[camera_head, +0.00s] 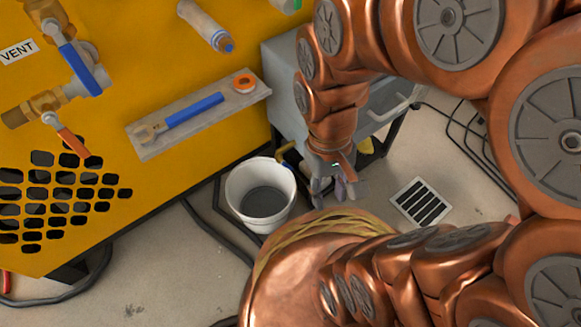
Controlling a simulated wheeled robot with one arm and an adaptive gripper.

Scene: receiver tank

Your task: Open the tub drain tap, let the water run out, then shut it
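A grey tub (281,78) on a dark stand is at centre top, partly hidden by my arm. A small yellow and blue fitting (288,155), perhaps its drain tap, shows low at the tub's left, above the bucket's rim. Its handle position is too small to tell. A white bucket (238,198) stands upright on the floor below it; its inside looks grey, and I cannot tell whether it holds water. My gripper (335,194) points down, to the right of the bucket and apart from it. Its fingers look spread and empty.
A yellow panel (215,85) at the left carries valves with blue (80,68) and orange (70,140) handles and a tool shelf (195,112). A floor grate (421,203) lies right of my gripper. Dark hoses (218,235) run near the bucket.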

